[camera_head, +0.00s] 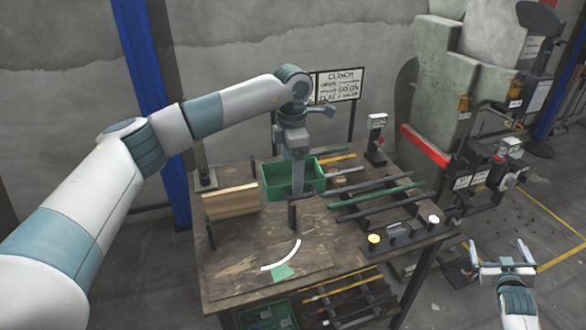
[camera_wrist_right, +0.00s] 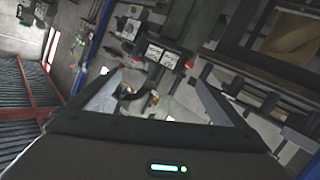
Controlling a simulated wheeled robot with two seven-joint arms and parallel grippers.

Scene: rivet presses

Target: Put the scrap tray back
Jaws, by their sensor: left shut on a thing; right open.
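The scrap tray appears to be the green open bin (camera_head: 315,183) near the back of the wooden table in the head view. My left gripper (camera_head: 298,188) reaches down over it from above and is shut, apparently on the tray's near wall; the exact contact is hidden by the gripper. Whether the tray touches the table cannot be told. My right gripper (camera_head: 503,251) is open and empty, out over the floor right of the table. Its spread fingers also show in the right wrist view (camera_wrist_right: 155,90).
A wooden board (camera_head: 231,202) stands left of the tray. Dark and green bars (camera_head: 375,196) lie on a rack at right. A white curved strip (camera_head: 284,257) lies in front. Another green bin (camera_head: 266,314) sits below the table. A press (camera_head: 440,90) stands at the back right.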

